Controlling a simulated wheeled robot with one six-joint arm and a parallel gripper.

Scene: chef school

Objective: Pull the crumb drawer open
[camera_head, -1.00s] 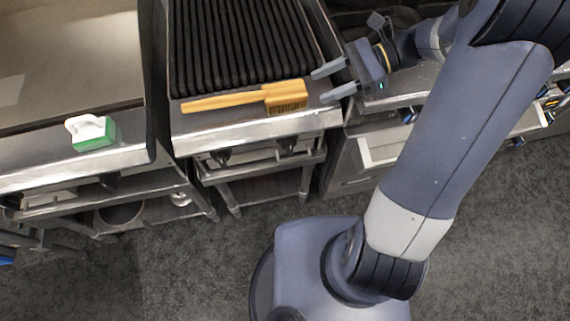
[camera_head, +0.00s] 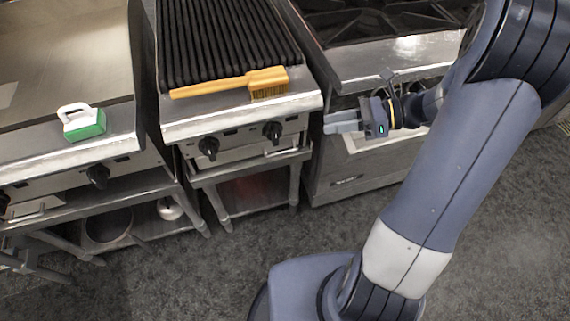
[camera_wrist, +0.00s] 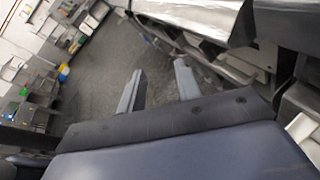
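The grill (camera_head: 225,45) with black ribs stands in the middle of the head view. Its front panel has two black knobs, and a low steel strip with a small handle (camera_head: 279,153) shows beneath them; this may be the crumb drawer, and it looks shut. My gripper (camera_head: 328,122) is right of the grill's front corner, fingers pointing left, clear of the handle. In the wrist view its two fingers (camera_wrist: 160,88) are spread apart with nothing between them, over dark floor. A steel front edge (camera_wrist: 185,20) runs across the top of that view.
A yellow-handled brush (camera_head: 225,85) lies on the grill's front ledge. A green-and-white scrubber (camera_head: 84,122) sits on the griddle (camera_head: 65,60) at left. A stove (camera_head: 385,55) stands behind my arm. Grey floor (camera_head: 180,275) is free in front.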

